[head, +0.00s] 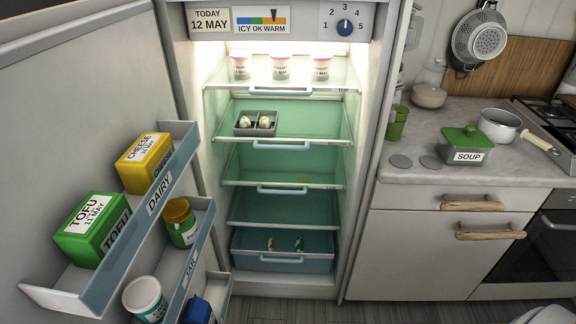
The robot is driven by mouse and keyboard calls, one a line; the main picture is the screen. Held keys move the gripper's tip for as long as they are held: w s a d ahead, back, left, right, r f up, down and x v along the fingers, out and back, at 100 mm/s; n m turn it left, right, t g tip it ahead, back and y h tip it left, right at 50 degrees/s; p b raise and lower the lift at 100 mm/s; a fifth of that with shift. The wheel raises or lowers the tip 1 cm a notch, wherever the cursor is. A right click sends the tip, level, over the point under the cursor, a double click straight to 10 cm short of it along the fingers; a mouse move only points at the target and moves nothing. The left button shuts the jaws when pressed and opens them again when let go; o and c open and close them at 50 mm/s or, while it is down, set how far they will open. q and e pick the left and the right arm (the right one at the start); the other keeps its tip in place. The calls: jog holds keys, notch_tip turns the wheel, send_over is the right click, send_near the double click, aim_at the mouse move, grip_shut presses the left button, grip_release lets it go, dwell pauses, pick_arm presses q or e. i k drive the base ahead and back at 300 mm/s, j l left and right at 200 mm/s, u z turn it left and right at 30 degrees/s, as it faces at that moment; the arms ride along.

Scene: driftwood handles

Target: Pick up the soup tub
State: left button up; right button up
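The soup tub (467,146) stands upright on the counter to the right of the fridge in the head view. It is a grey tub with a green lid and a white label reading SOUP. Nothing covers it from this side. Neither of my grippers is in view.
A pot (497,126) stands close behind the tub on its right, by the hob. Two grey discs (401,161) lie to its left on the counter (408,178). The open fridge door (70,130) fills the left side, with its racks holding tofu (90,228) and cheese (145,162).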

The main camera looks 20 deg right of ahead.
aim_at(450, 155)
jog(key=z, duration=1.9)
